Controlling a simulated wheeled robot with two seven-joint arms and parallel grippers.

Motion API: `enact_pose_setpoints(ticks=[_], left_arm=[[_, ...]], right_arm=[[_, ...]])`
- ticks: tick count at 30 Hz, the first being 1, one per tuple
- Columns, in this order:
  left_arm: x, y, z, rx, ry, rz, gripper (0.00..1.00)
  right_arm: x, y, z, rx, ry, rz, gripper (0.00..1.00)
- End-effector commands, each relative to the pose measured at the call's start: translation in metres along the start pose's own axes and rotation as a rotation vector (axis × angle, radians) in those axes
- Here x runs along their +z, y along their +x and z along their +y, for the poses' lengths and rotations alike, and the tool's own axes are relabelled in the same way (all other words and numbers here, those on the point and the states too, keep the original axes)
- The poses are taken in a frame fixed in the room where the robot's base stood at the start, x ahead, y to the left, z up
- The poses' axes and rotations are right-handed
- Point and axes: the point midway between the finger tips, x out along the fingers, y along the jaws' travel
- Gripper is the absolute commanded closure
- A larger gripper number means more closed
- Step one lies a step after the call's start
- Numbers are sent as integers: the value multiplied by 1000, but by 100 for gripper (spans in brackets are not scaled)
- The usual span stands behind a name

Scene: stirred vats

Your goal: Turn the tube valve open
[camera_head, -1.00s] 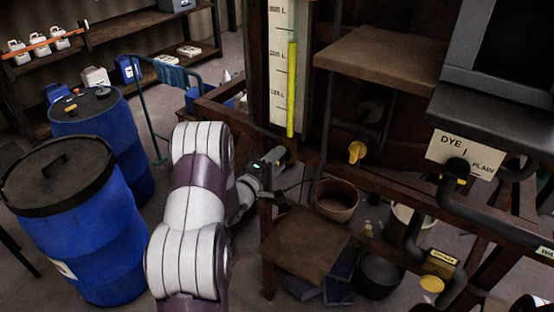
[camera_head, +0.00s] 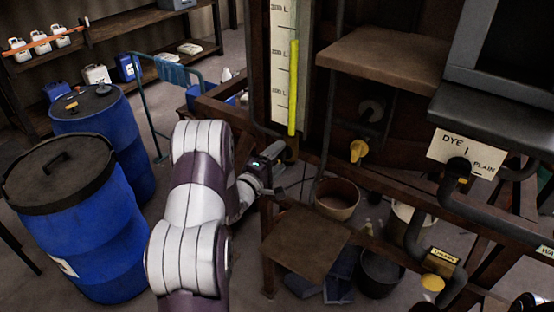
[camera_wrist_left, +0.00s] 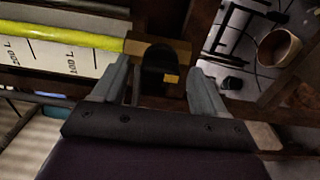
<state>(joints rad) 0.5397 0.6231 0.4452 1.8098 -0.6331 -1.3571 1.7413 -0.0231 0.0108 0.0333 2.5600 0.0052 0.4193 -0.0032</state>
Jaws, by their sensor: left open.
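The sight tube (camera_head: 293,90) is a bright yellow-green upright tube beside a white litre scale. At its lower end sits the tube valve (camera_wrist_left: 158,62), a brass-coloured block with a black handle in the left wrist view. In the head view the valve is small, dark and partly hidden near my gripper. My left gripper (camera_head: 272,154) is at the foot of the tube. In the left wrist view the open fingers (camera_wrist_left: 158,80) stand on either side of the black handle, with visible gaps; I cannot tell whether either touches it. My right gripper is not in view.
A wooden frame (camera_head: 345,177) surrounds the valve area. A yellow-handled tap (camera_head: 358,150) sits to its right, above a brown bucket (camera_head: 337,197). A small brown platform (camera_head: 305,243) is below. Blue drums (camera_head: 75,215) stand left of my arm.

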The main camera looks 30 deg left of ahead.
Motion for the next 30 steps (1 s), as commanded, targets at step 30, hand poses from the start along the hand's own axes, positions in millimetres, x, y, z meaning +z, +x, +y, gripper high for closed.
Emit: enact_pose_setpoints(ticks=[30], left_arm=[[-1,-128,0,1,-1,0,28]], right_arm=[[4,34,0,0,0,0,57]])
